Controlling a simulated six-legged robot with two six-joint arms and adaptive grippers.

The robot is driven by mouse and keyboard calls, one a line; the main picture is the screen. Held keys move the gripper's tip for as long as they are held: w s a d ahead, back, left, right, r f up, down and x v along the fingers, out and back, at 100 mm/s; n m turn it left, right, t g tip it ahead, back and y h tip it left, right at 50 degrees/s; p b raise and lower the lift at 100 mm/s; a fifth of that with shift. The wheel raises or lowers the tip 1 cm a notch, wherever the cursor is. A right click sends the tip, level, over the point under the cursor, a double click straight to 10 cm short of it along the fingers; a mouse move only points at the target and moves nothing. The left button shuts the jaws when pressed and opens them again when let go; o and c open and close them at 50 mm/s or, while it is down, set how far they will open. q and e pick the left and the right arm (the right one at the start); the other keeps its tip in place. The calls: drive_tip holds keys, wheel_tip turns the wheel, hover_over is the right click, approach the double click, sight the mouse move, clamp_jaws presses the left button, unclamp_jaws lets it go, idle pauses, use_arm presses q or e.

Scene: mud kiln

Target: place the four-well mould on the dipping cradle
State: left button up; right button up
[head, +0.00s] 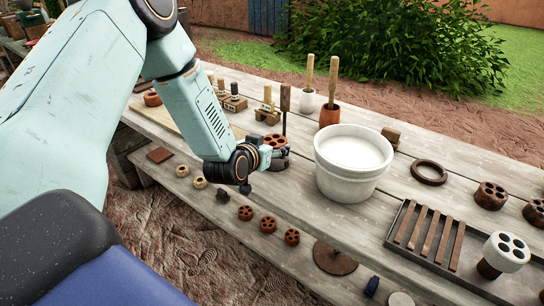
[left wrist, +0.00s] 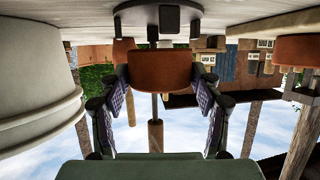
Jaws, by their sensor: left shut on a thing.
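A round reddish-brown mould with wells in its top (head: 275,142) is in my left gripper (head: 268,153). In the left wrist view, which is upside down, the mould (left wrist: 160,70) sits between the two fingers (left wrist: 160,88), shut on its sides. What looks like the dipping cradle has a brown upright handle (head: 285,97) just behind the mould; the handle also shows in the left wrist view (left wrist: 155,136). A dark round plate (left wrist: 185,17) lies beneath the mould there. I cannot tell whether they touch. My right gripper is out of view.
A white bucket of pale liquid (head: 352,160) stands close right of the gripper. Further right are a dark ring (head: 428,172), a slatted tray (head: 392,222) and a white-topped mould (head: 507,246). Several small moulds (head: 268,225) lie on the lower shelf. Tools in stands (head: 234,104) are behind.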

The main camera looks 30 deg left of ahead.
use_arm(q)
wheel_tip(320, 180, down, 3)
drive_tip(key=shift+s+r+b, duration=0.1)
drive_tip(key=shift+r+b, duration=0.05)
drive_tip(key=shift+b, duration=0.15)
drive_tip(key=shift+d, duration=0.1)
